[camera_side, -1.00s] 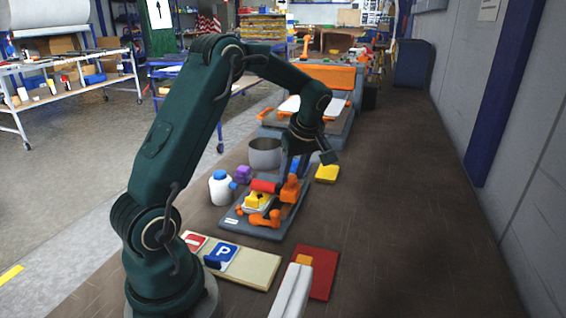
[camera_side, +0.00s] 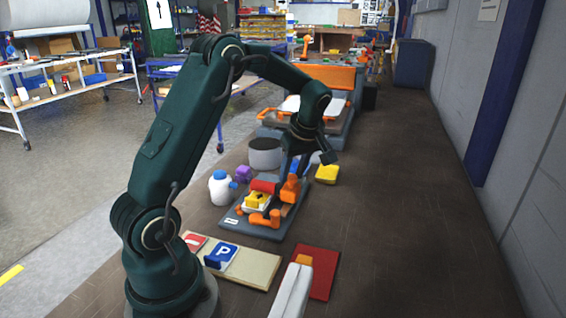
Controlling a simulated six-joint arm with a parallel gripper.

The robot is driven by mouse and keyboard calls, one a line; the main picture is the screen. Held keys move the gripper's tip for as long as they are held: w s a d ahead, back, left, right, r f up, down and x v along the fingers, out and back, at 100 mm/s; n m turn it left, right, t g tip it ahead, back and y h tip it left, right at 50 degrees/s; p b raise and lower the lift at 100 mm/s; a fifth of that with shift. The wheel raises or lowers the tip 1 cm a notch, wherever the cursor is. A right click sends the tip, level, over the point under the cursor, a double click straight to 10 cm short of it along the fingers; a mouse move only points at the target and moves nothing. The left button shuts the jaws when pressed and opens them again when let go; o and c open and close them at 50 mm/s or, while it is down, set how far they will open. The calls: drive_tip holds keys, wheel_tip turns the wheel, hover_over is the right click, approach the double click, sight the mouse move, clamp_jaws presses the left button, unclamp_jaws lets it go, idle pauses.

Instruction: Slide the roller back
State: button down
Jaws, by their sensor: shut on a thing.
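The red roller (camera_side: 264,187) lies across the grey base plate (camera_side: 240,226), above a small white block with a yellow piece (camera_side: 256,201). Orange parts stand at its right end and in front of it. My gripper (camera_side: 294,168) points down just behind and right of the roller, at a blue part by the upright orange piece (camera_side: 290,188). Its jaws are shut on the roller's assembly; the fingertips are small and partly hidden, so the exact grip point is unclear.
A grey pot (camera_side: 265,154) stands behind the plate. A white bottle (camera_side: 221,188) and a purple piece (camera_side: 243,173) are left, a yellow block (camera_side: 327,174) right. In front lie a sign board (camera_side: 255,268) and a red panel (camera_side: 322,272). The right bench is clear.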

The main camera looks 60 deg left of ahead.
idle(0.4)
drive_tip(key=shift+w+a+r, duration=0.1)
drive_tip(key=shift+w+a, duration=1.5)
drive_tip(key=shift+w, duration=0.05)
drive_tip(key=c, duration=0.5)
unclamp_jaws()
drive_tip(key=shift+v, duration=2.5)
